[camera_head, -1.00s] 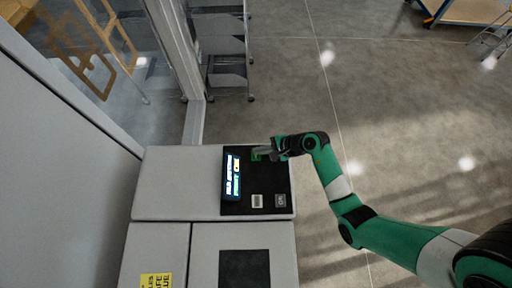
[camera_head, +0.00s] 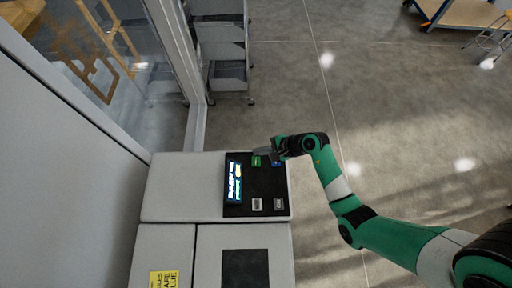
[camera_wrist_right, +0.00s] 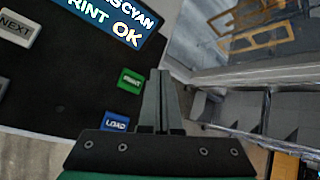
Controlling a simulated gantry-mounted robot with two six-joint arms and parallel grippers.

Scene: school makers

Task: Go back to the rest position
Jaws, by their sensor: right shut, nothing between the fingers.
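My right gripper (camera_head: 264,152) is shut and empty at the far edge of the black control panel (camera_head: 262,187). In the right wrist view its closed fingers (camera_wrist_right: 158,92) lie beside a green button (camera_wrist_right: 130,80) and a blue LOAD button (camera_wrist_right: 116,122); I cannot tell how far above the panel they are. The panel's lit screen (camera_head: 234,182) reads in part "PRINT OK" in the right wrist view. My left gripper is in neither view.
The pale grey machine (camera_head: 180,190) carries the panel. A glass partition (camera_head: 150,60) and a tall light panel stand to the left. A grey wheeled cart (camera_head: 228,75) stands behind. The floor (camera_head: 400,130) at right is open.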

